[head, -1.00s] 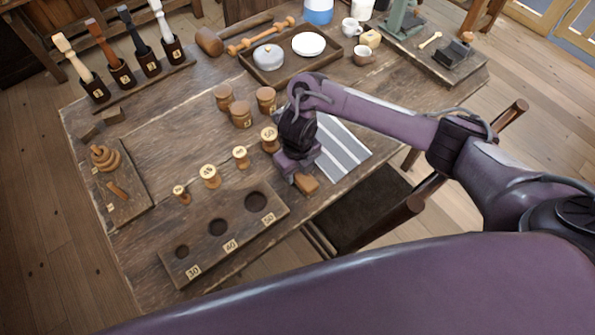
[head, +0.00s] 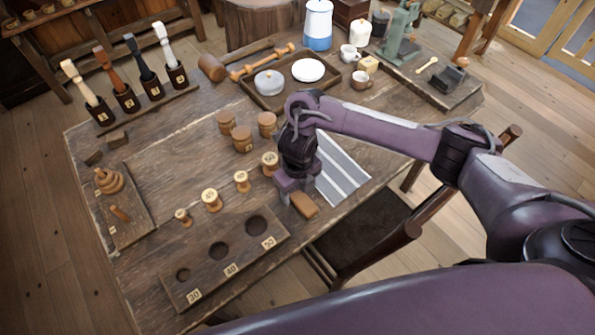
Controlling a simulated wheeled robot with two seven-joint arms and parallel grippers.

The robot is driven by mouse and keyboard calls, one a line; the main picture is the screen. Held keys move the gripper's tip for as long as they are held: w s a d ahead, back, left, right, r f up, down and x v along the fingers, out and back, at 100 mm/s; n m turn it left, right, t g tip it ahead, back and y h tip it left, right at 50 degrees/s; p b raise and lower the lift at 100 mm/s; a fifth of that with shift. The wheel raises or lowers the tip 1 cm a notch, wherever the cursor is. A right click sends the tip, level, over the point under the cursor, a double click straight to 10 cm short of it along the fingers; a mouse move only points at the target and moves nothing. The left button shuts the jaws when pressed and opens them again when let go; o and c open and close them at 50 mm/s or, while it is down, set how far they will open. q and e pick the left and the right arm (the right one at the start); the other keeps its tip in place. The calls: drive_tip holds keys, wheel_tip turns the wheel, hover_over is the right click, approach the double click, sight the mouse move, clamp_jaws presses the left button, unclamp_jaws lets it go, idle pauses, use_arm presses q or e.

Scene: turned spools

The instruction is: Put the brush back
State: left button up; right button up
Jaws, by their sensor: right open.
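A brown wooden block (head: 304,205), possibly the back of the brush, lies near the table's front edge beside the striped cloth (head: 343,172). Its underside and any bristles are hidden. My right gripper (head: 292,190) points down right at the block's far-left end and is open; its fingertips are mostly hidden, and I cannot tell whether they touch the block. At the back left, several upright brush-like tools, such as a white one (head: 167,45), stand in dark numbered holders (head: 177,77). My left gripper is not in view.
A board with round holes (head: 185,291) lies at the front, with small turned spools (head: 212,200) behind it. Larger spools (head: 242,138) stand beside my right arm. A tray (head: 262,99) holds a lidded pot and white plate.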

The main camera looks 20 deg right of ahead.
sight(298, 194)
wheel_tip(298, 194, up, 8)
drive_tip(key=shift+f+p, duration=0.25)
drive_tip(key=shift+p, duration=0.7)
drive_tip(key=shift+r, duration=0.8)
